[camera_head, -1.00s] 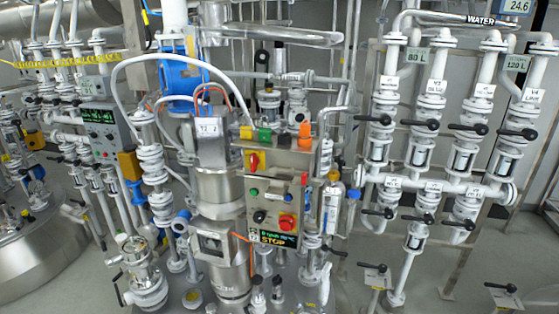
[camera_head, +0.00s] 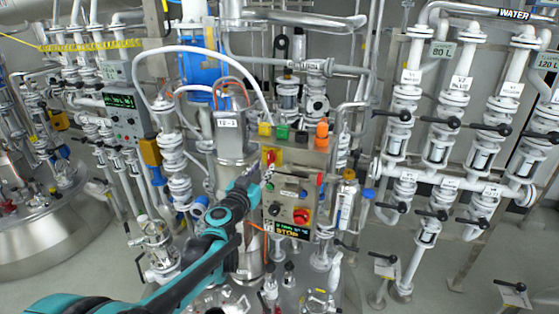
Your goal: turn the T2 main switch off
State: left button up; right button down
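The T2 main switch (camera_head: 271,157), a red rotary handle on a yellow plate, sits at the upper left of the grey control box on the T2 column. Its lower part is partly covered by my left gripper (camera_head: 262,172), which comes up from the lower left in teal and black. The fingertips are just below and beside the switch; I cannot tell whether they touch it. The fingers are small and blurred, so open or shut is unclear. The box's display (camera_head: 293,231) is lit and reads STOP. My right gripper is not in view.
A red emergency button (camera_head: 301,216) and a black knob (camera_head: 275,209) sit below the switch. Coloured lamps (camera_head: 282,131) stand on the box top. A white hose (camera_head: 200,52) arches above. Pipes with black-handled valves (camera_head: 440,120) fill the right side.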

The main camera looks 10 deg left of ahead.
aim_at(269, 160)
pick_arm(q)
jog(key=w, duration=0.3)
jog(key=w+d, duration=0.1)
jog(key=w, duration=0.1)
jog(key=shift+w, duration=0.25)
grip_shut()
